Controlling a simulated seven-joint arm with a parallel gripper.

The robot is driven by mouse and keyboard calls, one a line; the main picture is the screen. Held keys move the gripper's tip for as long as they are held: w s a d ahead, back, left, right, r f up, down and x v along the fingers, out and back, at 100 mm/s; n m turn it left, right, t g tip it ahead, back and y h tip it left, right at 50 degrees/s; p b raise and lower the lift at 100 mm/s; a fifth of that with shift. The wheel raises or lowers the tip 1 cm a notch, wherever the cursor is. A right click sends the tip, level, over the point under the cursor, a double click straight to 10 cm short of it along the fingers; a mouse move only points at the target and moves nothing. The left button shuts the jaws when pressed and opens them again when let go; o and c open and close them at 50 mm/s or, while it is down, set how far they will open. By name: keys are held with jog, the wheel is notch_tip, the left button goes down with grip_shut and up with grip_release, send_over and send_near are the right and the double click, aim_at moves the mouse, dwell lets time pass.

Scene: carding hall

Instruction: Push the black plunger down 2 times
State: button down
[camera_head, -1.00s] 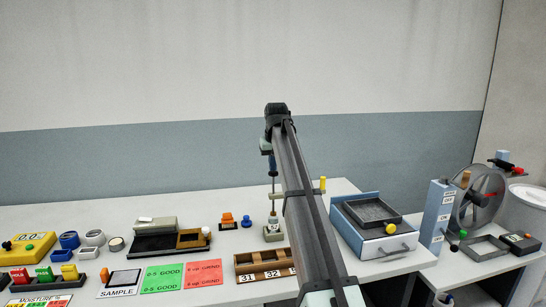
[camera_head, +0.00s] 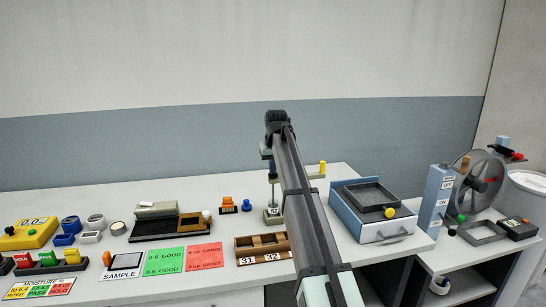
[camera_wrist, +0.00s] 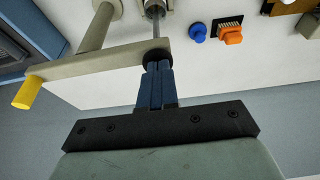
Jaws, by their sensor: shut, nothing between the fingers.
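My gripper (camera_wrist: 154,68) is shut and empty, its blue fingers pointing down over the black plunger knob (camera_wrist: 156,56). In the wrist view the fingertips overlap the knob; I cannot tell whether they touch. A thin rod (camera_wrist: 156,30) runs from the knob down to a pale base. In the head view my gripper (camera_head: 271,164) is above this device's base (camera_head: 273,215), partly behind my arm. The knob is hard to make out there. A beige crossbar (camera_wrist: 100,64) with a yellow end (camera_wrist: 28,93) is beside the knob; the yellow end also shows in the head view (camera_head: 322,168).
An orange block (camera_wrist: 230,34) and a blue knob (camera_wrist: 198,33) stand close by. A blue box with a dark tray (camera_head: 368,193) is to the right. A wooden numbered rack (camera_head: 262,247) lies in front. Green and red cards (camera_head: 166,261) lie on the left.

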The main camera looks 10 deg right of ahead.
jog(key=shift+s+f, duration=0.15)
jog(key=shift+f, duration=0.2)
jog(key=shift+r, duration=0.55)
jog(key=w+v, duration=0.1)
jog(key=v, duration=1.2)
jog(key=shift+r, duration=0.3)
